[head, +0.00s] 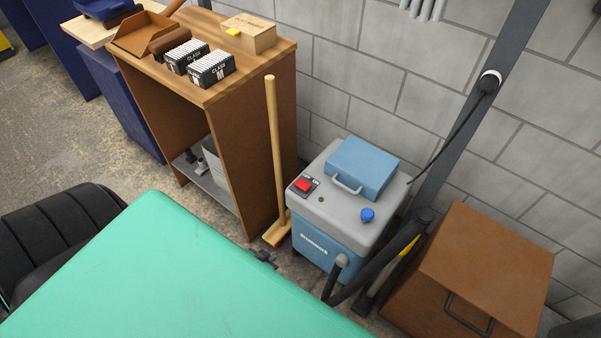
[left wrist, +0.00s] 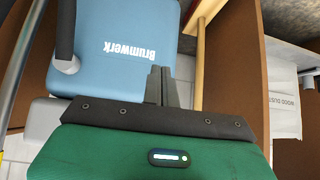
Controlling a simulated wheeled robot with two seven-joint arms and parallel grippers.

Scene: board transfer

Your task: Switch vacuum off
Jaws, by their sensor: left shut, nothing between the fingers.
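The vacuum (head: 318,245) is a blue box with a grey top, standing on the floor against the wall. It also shows in the left wrist view (left wrist: 105,25), its lettering upside down. A red switch (head: 303,186) sits on a dark plate at the left of its top. A small green dot (head: 321,199) is beside it; I cannot tell if it is lit. A blue knob (head: 367,215) is at the right. My left gripper (head: 264,259) is shut and empty, low in front of the vacuum; its fingers also show in the left wrist view (left wrist: 160,84). My right gripper is out of view.
A wooden mallet or broom-like pole (head: 275,150) leans between the vacuum and a brown workbench (head: 228,150). A black hose (head: 375,265) runs along the vacuum's right side. A brown box (head: 480,265) stands right of it. A block wall (head: 400,90) is behind.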

